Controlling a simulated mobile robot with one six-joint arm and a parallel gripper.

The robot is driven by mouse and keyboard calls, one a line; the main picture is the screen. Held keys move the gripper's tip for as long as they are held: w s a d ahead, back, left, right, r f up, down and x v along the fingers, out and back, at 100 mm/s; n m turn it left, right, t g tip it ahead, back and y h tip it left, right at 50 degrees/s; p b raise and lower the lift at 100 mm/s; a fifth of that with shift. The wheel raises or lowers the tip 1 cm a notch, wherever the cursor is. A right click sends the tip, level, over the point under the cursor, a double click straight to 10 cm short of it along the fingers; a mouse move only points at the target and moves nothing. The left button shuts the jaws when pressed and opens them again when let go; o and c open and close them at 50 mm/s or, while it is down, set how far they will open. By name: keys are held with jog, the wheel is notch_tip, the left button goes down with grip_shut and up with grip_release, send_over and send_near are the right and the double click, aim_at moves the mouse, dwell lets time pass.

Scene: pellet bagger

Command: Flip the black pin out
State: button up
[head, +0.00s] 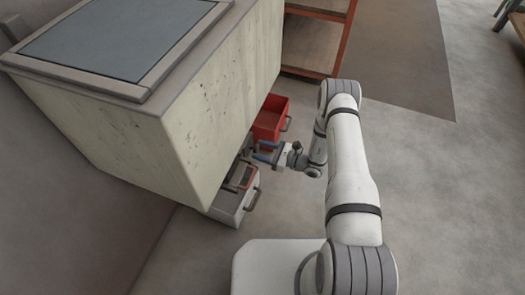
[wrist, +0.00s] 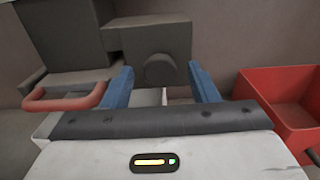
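My gripper (wrist: 161,82) has its two blue fingers apart, with nothing held between them. In the head view, my gripper (head: 264,152) is low beside the pale machine's underside. In the wrist view, a dark grey block (wrist: 150,36) with a round dark stub (wrist: 160,70) lies beyond the fingers, the stub in line with the gap. I cannot tell whether this stub is the black pin; no separate pin is clear. A red looped handle (wrist: 64,98) is left of the fingers, by another dark block (wrist: 68,45).
The large pale machine (head: 225,95) overhangs the work spot. A red bin (head: 270,120) stands behind my gripper and shows at right in the wrist view (wrist: 284,108). A grey-white bin (head: 232,203) sits in front. Open floor lies to the right.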

grip_shut()
dwell(0.3)
